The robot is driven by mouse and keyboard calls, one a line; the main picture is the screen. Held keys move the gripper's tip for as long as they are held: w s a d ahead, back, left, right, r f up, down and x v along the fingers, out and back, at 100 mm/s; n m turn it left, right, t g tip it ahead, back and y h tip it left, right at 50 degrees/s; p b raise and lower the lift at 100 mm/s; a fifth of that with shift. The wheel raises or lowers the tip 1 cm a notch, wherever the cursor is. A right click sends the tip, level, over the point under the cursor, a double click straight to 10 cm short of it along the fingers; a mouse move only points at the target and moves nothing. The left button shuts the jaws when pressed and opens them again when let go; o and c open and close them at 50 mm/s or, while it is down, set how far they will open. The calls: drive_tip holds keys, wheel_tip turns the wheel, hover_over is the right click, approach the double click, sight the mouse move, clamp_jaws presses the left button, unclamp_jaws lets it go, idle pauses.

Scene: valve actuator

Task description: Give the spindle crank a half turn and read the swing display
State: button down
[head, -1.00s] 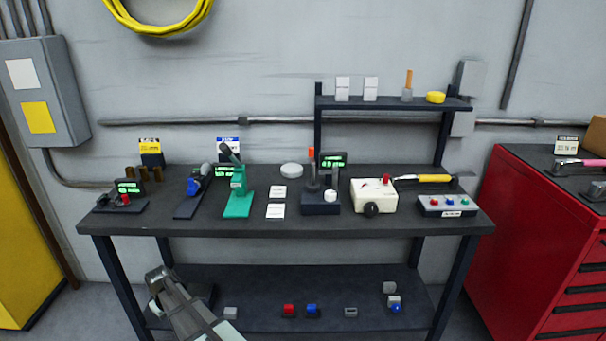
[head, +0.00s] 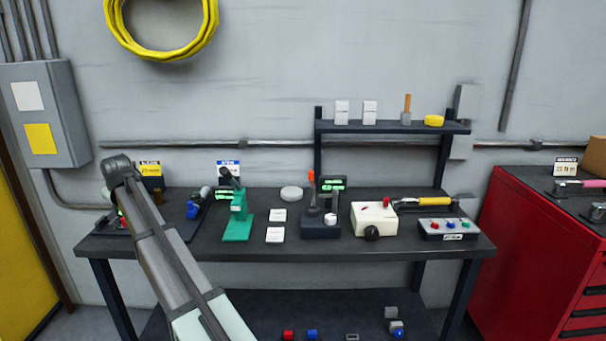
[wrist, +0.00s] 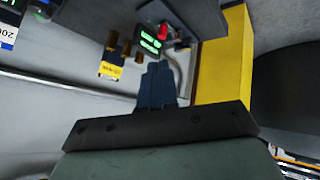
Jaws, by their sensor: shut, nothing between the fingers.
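A small station with a dark base (wrist: 205,14), a red knob (wrist: 163,31) and a green-lit display (wrist: 149,41) shows in the wrist view. It stands at the bench's left end; in the head view my arm hides most of it, leaving a dark base edge (head: 100,226). I cannot tell for sure that the red knob belongs to the spindle crank. The display digits are too small to read. My gripper (wrist: 158,68) is shut and empty, its dark blue fingers together. It appears apart from the red knob. In the head view its fingers are hidden.
Brown cylinders (wrist: 112,47) and a yellow card (wrist: 109,71) stand near the station. A blue tool (head: 194,209), a green press (head: 238,217) and a cream box (head: 373,219) sit farther right on the dark bench (head: 300,249). A yellow cabinet (head: 25,265) stands left.

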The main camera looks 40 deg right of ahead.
drive_tip(key=s+d+r+m+h, duration=0.1)
drive_tip(key=s+d+r+h, duration=0.1)
drive_tip(key=d+r, duration=1)
drive_tip(key=s+d+f+m+g+h, duration=0.1)
drive_tip(key=s+d+f+m+g, duration=0.15)
drive_tip(key=s+d, duration=0.65)
drive_tip(key=s+d+f+m+g+h, duration=0.1)
drive_tip(key=s+d+m+g+h, duration=0.3)
drive_tip(key=d, duration=0.8)
drive_tip(key=s+d+f+m+y, duration=0.1)
drive_tip(key=s+d+m, duration=0.1)
drive_tip(key=s+d, duration=0.75)
drive_tip(key=w+d+f, duration=0.1)
drive_tip(key=d+f, duration=0.7)
drive_tip(key=d, duration=0.3)
drive_tip(key=shift+d, duration=0.3)
drive_tip(key=shift+w, duration=0.15)
drive_tip(key=shift+d+m+g, duration=0.1)
drive_tip(key=shift+m+g, duration=0.35)
drive_tip(key=shift+m, duration=0.1)
